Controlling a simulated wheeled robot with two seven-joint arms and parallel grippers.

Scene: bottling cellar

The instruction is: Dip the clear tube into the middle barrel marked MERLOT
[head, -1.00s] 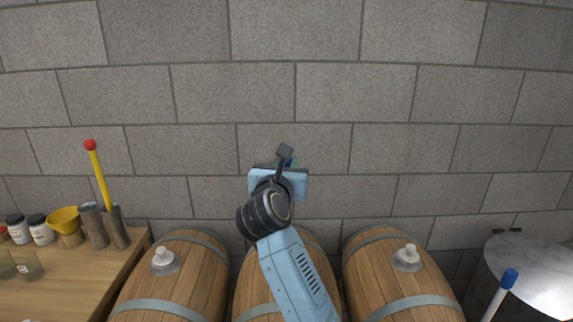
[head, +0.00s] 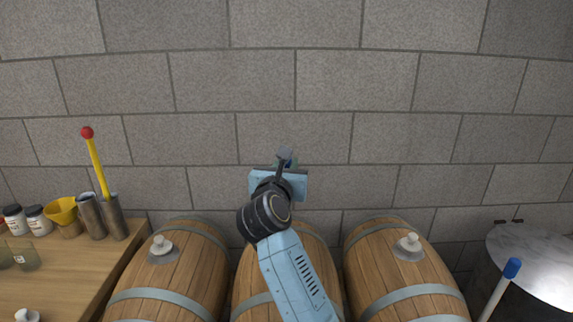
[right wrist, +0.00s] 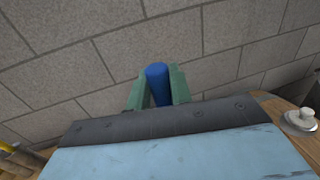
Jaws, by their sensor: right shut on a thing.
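My right gripper (head: 285,163) is in the middle of the head view, above the middle barrel (head: 247,278). In the right wrist view its green fingers (right wrist: 158,90) are shut on a blue cylindrical piece (right wrist: 157,82). I cannot tell from these views whether this is the end of the clear tube; no clear length shows. My arm covers much of the middle barrel, hiding its top opening and any MERLOT marking. My left gripper is not in view.
Barrels with pale bungs stand left (head: 175,270) and right (head: 395,265). A wooden table (head: 75,265) at left holds cups, jars, a yellow funnel (head: 61,211) and a red-tipped yellow rod (head: 96,165). At right are a metal drum (head: 540,262) and a blue-tipped white rod (head: 505,280).

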